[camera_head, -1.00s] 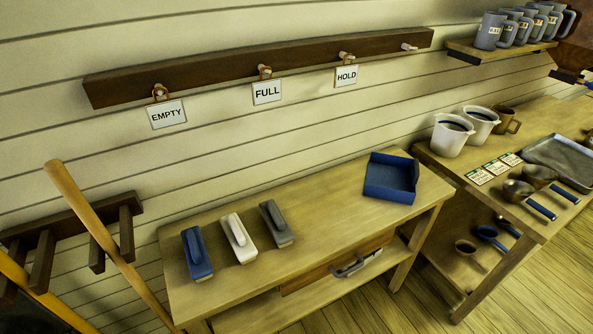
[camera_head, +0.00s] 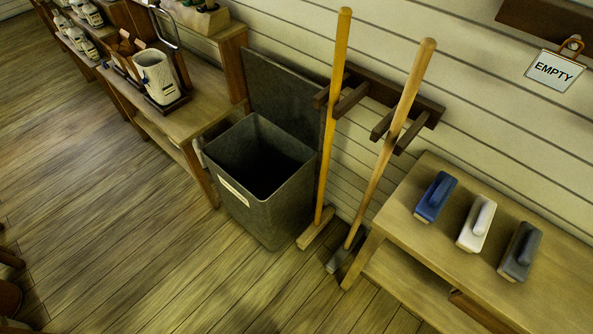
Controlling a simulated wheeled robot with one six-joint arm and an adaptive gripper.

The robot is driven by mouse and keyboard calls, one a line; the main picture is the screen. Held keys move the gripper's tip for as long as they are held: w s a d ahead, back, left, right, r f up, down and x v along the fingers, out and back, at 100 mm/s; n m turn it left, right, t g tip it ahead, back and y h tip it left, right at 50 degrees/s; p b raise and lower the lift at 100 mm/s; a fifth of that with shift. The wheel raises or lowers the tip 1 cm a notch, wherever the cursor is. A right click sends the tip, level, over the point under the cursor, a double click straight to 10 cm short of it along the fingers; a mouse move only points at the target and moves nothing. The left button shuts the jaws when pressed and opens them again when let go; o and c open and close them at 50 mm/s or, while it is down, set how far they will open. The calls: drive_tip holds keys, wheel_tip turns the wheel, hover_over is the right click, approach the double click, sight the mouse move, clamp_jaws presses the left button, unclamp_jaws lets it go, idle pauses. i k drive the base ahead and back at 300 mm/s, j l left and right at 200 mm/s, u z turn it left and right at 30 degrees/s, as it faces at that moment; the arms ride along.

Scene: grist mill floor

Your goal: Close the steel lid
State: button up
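A dark grey square steel bin (camera_head: 265,205) stands on the floor between two wooden tables, with a pale label on its front. Its steel lid (camera_head: 285,100) is open, standing upright behind the bin opening against the wall. The bin's inside is dark and I cannot see what it holds. The lid's right edge is close to a broom handle, and its lower part is partly hidden by the bin rim. My gripper is not in view.
Two long-handled tools, a broom (camera_head: 334,120) and another beside it (camera_head: 396,130), hang from a wall rack just right of the bin. A table with brushes (camera_head: 415,230) is further right. A table with a white canister (camera_head: 157,78) is left. The floor in front is clear.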

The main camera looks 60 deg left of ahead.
sight(284, 98)
drive_tip(key=u, duration=1.9)
